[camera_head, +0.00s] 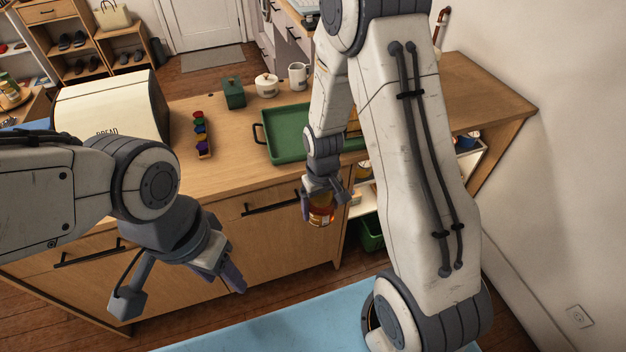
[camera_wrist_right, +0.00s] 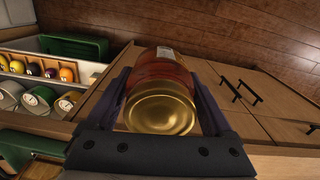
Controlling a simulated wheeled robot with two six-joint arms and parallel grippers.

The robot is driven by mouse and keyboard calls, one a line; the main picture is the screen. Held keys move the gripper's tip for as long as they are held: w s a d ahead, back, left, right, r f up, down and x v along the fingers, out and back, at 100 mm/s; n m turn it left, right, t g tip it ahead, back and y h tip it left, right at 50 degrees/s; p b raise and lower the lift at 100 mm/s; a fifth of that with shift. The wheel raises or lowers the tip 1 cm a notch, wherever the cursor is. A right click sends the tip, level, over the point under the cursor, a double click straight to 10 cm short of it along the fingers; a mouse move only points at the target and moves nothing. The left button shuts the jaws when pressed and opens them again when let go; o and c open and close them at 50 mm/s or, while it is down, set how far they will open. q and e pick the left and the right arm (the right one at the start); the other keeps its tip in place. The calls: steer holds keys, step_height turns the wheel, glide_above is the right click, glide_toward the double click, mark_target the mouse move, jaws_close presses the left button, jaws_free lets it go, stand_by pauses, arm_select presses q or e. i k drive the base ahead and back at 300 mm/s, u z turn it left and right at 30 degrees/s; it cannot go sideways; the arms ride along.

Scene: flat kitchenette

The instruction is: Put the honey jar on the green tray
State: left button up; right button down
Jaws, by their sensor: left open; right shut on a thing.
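The honey jar (camera_head: 321,215), amber with a gold lid, is held in my right gripper (camera_head: 322,200), in front of the counter and below its top edge. In the right wrist view the jar (camera_wrist_right: 160,95) sits between the two fingers of the right gripper (camera_wrist_right: 165,85), lid toward the camera. The green tray (camera_head: 287,143) lies on the counter top, above and behind the jar; my right arm hides its right part. My left gripper (camera_head: 228,275) is open and empty at the lower left, in front of the counter drawers.
A bread box (camera_head: 105,105), a rack of coloured pieces (camera_head: 202,135), a green canister (camera_head: 234,93), a white lidded pot (camera_head: 266,85) and a mug (camera_head: 298,75) stand on the counter. An open shelf with a green bin (camera_head: 371,234) is right of the drawers.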

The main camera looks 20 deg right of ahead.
mark_target(293, 133)
steer(key=z, duration=0.7)
steer(key=i, duration=0.4)
steer(key=u, duration=0.35)
